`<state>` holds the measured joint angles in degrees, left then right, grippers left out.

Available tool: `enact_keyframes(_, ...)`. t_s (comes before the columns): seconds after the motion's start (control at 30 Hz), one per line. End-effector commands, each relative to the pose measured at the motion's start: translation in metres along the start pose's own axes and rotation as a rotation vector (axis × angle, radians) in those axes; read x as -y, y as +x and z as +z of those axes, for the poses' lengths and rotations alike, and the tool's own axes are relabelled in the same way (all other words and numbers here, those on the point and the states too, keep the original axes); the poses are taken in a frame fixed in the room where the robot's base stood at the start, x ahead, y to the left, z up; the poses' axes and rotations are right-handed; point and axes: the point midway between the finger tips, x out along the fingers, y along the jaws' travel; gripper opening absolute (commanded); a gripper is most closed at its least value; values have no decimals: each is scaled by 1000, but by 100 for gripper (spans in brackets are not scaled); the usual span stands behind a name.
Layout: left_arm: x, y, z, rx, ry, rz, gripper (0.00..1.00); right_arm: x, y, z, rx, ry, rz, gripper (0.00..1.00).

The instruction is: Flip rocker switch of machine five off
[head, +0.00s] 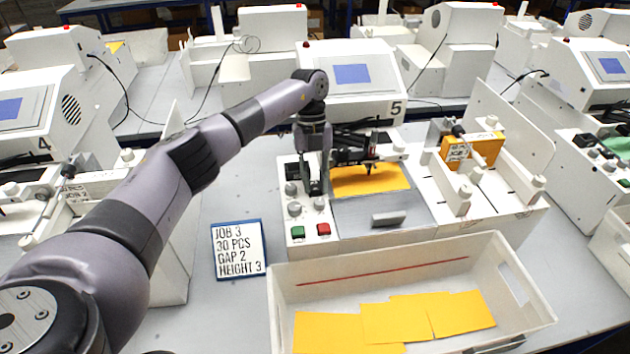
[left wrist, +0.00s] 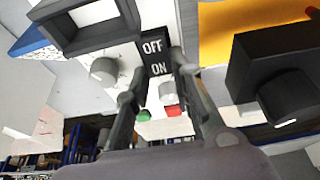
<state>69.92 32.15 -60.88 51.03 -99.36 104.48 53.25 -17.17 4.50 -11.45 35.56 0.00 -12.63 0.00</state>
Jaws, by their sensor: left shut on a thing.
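Machine five carries a "5" label (head: 397,108) on its housing. My left gripper (head: 314,183) reaches down onto the left part of its control panel, beside the yellow card in the machine. In the left wrist view the black rocker switch (left wrist: 155,52), marked OFF above ON, lies between the two fingers of the left gripper (left wrist: 155,75). The fingers flank it and are shut on it. Which side of the rocker is pressed in I cannot tell. In the head view the gripper hides the switch. My right gripper is not in view.
Grey knobs (head: 294,209), a green button (head: 297,232) and a red button (head: 323,229) are close by on the panel. A job sign (head: 238,250) stands at the left. A white bin (head: 400,262) with yellow cards is in front. Machine four (head: 40,110) stands further left.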

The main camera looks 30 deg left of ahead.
Motion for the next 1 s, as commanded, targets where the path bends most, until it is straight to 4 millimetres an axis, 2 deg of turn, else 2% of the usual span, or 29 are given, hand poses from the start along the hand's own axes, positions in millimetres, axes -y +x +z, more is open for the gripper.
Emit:
enact_keyframes(0.03,0,-1,0,0,-1,-1,0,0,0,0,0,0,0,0)
enact_keyframes(0.07,0,-1,0,0,-1,-1,23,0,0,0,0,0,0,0)
enact_keyframes(0.33,0,-1,0,1,0,-1,41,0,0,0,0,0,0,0)
enact_keyframes(0.63,0,-1,0,1,0,-1,42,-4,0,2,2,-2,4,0)
enact_keyframes(0.73,0,-7,0,2,0,-1,42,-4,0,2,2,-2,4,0)
enact_keyframes(0.87,1,-27,0,5,-1,-3,42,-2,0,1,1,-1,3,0)
enact_keyframes(1.0,1,-58,0,5,-1,-3,42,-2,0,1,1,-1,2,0)
